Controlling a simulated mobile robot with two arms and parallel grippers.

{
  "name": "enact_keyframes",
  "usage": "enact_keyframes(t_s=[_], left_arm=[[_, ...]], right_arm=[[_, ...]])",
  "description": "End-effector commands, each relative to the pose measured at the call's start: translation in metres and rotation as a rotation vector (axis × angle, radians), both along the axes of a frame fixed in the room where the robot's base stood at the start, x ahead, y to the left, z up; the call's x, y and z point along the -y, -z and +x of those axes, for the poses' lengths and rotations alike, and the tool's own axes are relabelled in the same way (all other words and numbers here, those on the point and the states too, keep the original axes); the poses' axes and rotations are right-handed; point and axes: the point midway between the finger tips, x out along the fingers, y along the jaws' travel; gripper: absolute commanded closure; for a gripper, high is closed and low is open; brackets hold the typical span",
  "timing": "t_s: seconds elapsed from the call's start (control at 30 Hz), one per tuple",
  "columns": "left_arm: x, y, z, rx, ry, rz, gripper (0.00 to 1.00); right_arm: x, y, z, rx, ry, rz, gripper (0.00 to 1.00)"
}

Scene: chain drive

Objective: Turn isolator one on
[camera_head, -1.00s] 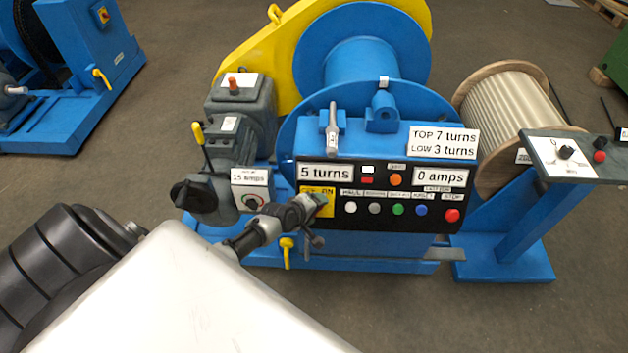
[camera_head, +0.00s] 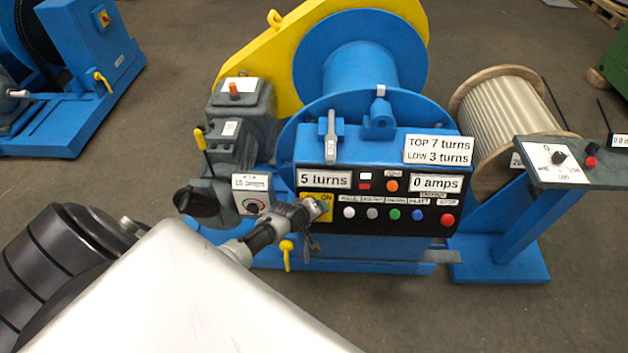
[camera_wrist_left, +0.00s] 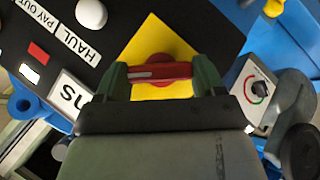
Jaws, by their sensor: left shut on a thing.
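The isolator is a red rotary handle (camera_wrist_left: 160,71) on a yellow plate (camera_wrist_left: 145,42) at the left end of the black control panel (camera_head: 380,206). In the head view the plate (camera_head: 309,197) reads OFF and ON along its top, partly covered by my gripper. My left gripper (camera_head: 319,208) is shut on the red handle, one finger at each end of it in the left wrist view (camera_wrist_left: 161,74). There the handle lies slantwise to the sides of the plate. My right gripper is not in view.
The panel's coloured buttons, with a red stop button (camera_head: 447,220), lie right of my gripper. A grey 15 amps dial box (camera_head: 251,194) is close on its left, and a yellow-handled valve (camera_head: 287,252) just below. A second blue machine (camera_head: 70,75) stands far left.

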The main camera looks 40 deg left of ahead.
Motion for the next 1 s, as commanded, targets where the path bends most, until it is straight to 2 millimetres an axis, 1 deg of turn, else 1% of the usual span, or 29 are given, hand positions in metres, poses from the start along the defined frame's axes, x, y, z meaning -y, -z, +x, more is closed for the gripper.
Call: enact_keyframes(t_s=[0.03,0.07,0.2,0.23,0.47,0.6,0.73,1.0], left_arm=[[0.000,0.001,-0.001,-0.003,0.003,0.003,0.55],[0.000,0.001,-0.001,-0.003,0.003,0.003,0.29],[0.000,0.001,-0.001,-0.003,0.003,0.001,0.08],[0.000,0.001,-0.001,-0.003,0.003,0.001,0.05],[0.000,0.000,-0.001,-0.001,0.002,0.001,0.05],[0.000,-0.005,-0.005,-0.001,0.001,0.000,0.05],[-0.001,-0.018,-0.016,0.000,0.001,0.000,0.05],[-0.004,-0.053,-0.049,-0.001,0.003,0.002,0.05]], right_arm=[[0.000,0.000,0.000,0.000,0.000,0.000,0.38],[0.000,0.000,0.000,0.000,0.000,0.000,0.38],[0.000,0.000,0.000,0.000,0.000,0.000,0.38],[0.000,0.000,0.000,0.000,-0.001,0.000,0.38],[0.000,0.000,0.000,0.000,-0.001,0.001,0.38],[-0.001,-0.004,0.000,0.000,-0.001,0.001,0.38],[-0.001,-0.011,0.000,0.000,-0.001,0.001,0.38],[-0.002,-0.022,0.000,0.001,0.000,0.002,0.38]])
